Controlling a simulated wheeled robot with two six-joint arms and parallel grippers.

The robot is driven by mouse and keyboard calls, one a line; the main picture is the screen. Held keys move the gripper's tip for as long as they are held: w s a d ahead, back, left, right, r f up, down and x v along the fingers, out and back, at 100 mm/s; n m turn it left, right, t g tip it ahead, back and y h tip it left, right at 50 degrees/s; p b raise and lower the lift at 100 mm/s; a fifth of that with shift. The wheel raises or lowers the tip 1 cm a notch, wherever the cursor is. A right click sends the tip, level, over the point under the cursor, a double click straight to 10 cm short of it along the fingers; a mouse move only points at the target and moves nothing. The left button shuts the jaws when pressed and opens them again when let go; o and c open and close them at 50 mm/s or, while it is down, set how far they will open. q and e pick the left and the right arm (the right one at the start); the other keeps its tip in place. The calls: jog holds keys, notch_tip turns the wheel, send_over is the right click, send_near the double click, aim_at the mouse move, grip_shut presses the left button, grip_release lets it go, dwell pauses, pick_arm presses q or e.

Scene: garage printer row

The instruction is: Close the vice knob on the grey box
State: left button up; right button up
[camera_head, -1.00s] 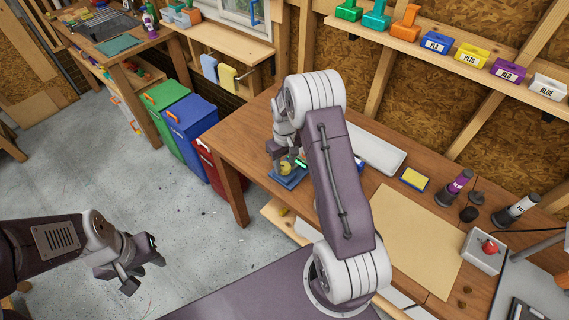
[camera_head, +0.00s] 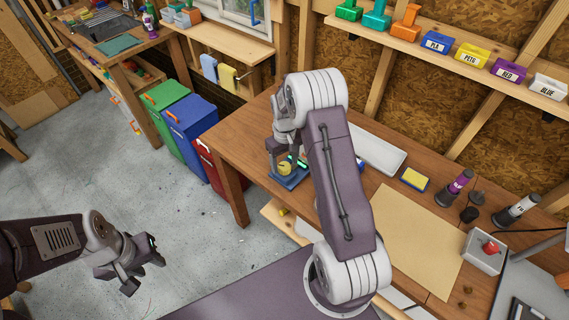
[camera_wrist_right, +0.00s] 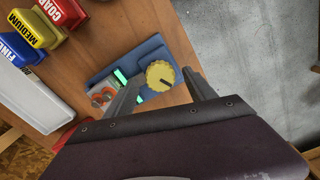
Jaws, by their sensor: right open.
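A yellow round knob (camera_wrist_right: 160,75) with a dark pointer mark sits on a blue vice body (camera_wrist_right: 155,53) on the wooden bench. Green strips and a grey box part (camera_wrist_right: 104,92) with orange-red round pieces lie beside the knob. My right gripper (camera_wrist_right: 163,77) is open, its two fingers on either side of the knob; I cannot tell whether they touch it. In the head view, the knob (camera_head: 285,168) and blue base (camera_head: 288,182) show below the right gripper, partly covered by my arm. My left gripper (camera_head: 145,272) is open and empty over the floor, away from the bench.
Sanding-grit boxes in red (camera_wrist_right: 62,12), yellow (camera_wrist_right: 36,28) and blue (camera_wrist_right: 18,50) and a white tray (camera_wrist_right: 30,95) are near the vice. The bench edge is close to it. A brown sheet (camera_head: 412,240) lies to the right; bins (camera_head: 190,122) stand on the floor.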

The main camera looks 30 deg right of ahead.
aim_at(284, 166)
notch_tip(284, 166, up, 8)
jog(key=b, duration=0.1)
dwell(0.6)
jog(key=s+a+r+n+b, duration=0.1)
jog(key=s+a+r+b, duration=0.15)
jog(key=s+a, duration=0.4)
jog(key=s+a+f+m, duration=0.1)
jog(key=s+f, duration=0.1)
jog(key=s, duration=0.4)
jog(key=s+a+f+m+t, duration=0.1)
jog(key=s+a+f, duration=0.1)
jog(key=s, duration=0.3)
jog(key=shift+s+f, duration=0.35)
jog(key=shift+f, duration=0.5)
